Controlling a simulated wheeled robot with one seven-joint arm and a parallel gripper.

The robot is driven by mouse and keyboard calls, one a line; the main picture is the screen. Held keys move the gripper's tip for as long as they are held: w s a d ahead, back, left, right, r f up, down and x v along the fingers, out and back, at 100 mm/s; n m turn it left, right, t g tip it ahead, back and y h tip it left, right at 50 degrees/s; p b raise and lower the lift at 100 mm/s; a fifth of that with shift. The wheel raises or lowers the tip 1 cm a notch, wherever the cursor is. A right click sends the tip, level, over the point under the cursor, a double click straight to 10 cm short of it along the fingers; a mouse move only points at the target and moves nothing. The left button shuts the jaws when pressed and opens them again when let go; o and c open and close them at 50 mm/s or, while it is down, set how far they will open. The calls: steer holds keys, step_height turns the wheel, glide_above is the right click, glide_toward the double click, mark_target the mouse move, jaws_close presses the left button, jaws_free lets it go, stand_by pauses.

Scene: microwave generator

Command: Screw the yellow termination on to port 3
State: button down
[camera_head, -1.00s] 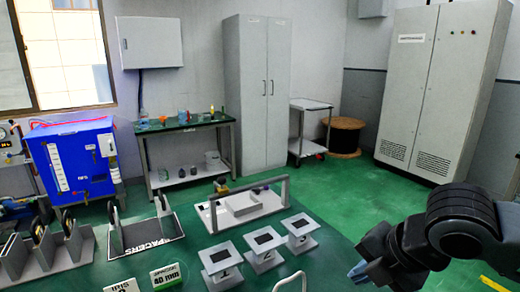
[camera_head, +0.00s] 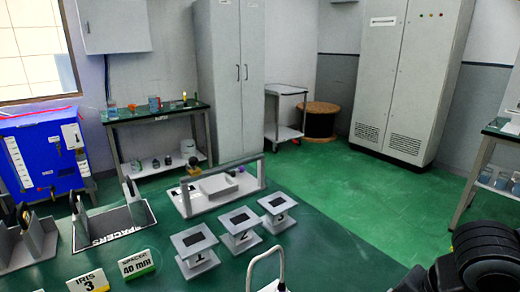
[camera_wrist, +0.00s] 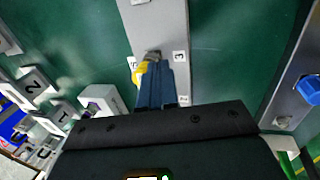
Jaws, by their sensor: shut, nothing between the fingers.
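My gripper (camera_wrist: 154,68) has blue fingers, which are shut with nothing held, over a long grey panel (camera_wrist: 162,25) in the wrist view. A yellow piece (camera_wrist: 138,73), which looks like the yellow termination, shows just left of the fingertips, partly hidden by them. I cannot tell whether the fingers touch it or whether it sits on a port. A small white label reading 3 (camera_wrist: 180,57) lies on the panel just right of the fingertips. Any port beside that label is hidden. In the head view the gripper is out of frame.
Grey stands numbered 1 (camera_head: 194,257), 2 and 3 stand on the green table, near a framed tray (camera_head: 222,188). Sign cards (camera_head: 137,265) and a spacer rack (camera_head: 110,225) are at left. In the wrist view a blue knob (camera_wrist: 309,88) sits on another panel at right.

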steer(key=shift+s+d+b+x, duration=0.2)
steer(key=shift+b+x, duration=0.1)
steer(key=shift+x, duration=0.6)
steer(key=shift+s+d+b+x, duration=0.15)
steer(key=shift+b+x, duration=0.15)
steer(key=shift+x, duration=0.65)
steer(key=shift+a+f, duration=0.1)
steer(key=shift+a, duration=0.05)
steer(key=shift+w+a, duration=0.1)
steer(key=shift+a, duration=0.1)
steer(key=shift+s+a+p, duration=0.4)
steer(key=shift+p, duration=0.45)
steer(key=shift+s+a+p, duration=0.15)
steer(key=shift+a+p, duration=0.3)
steer(key=shift+s, duration=0.15)
steer(key=shift+s+d, duration=0.15)
steer(key=shift+s, duration=0.1)
steer(key=w+p+v, duration=0.1)
steer(key=p+v, duration=0.4)
steer(key=v, duration=0.1)
steer(key=shift+a, duration=0.4)
